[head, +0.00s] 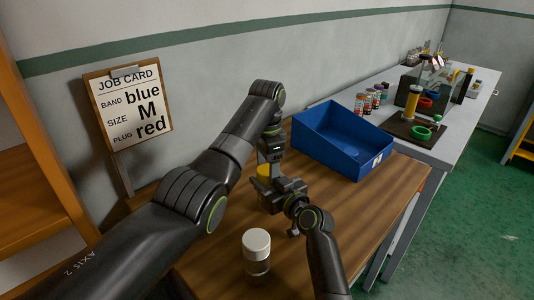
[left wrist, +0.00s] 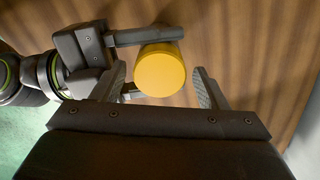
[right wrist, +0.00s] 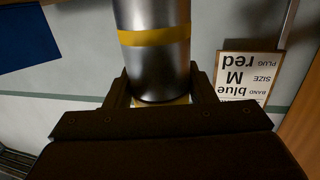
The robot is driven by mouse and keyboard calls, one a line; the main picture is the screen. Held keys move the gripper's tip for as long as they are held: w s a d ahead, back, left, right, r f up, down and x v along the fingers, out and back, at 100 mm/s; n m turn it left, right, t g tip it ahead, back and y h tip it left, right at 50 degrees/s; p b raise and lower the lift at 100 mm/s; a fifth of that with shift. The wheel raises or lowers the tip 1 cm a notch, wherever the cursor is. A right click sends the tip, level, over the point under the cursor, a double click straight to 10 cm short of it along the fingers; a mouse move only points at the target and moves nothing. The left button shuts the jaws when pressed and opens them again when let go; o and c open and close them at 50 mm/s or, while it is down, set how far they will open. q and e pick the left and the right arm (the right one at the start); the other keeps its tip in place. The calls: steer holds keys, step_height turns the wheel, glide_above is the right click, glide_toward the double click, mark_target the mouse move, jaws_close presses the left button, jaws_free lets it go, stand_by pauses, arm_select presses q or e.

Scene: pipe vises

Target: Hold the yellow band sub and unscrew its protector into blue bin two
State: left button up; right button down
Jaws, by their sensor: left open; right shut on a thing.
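The yellow band sub is a silver cylinder (right wrist: 152,70) with a yellow band in the right wrist view. My right gripper (head: 272,190) is shut on it above the table. The yellow protector (left wrist: 162,72) faces the camera in the left wrist view and also shows in the head view (head: 263,171). My left gripper (left wrist: 160,88) points down over it, open, with one finger on each side and not closed on it. In the head view the sub's body is mostly hidden by my grippers. The blue bin (head: 335,150) stands on the table just right; its label is too small to read.
A metal cylinder with a white cap (head: 256,245) stands near the table's front. A job card (head: 130,100) reads band blue, size M, plug red. A grey bench (head: 455,120) behind holds jars and ringed stands. Wood is bare right of my right gripper.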

arm_select(q)
steer(key=shift+f, duration=0.7)
steer(key=c, duration=1)
steer(key=n, duration=0.6)
steer(key=shift+n, duration=0.3)
steer(key=o, duration=1.1)
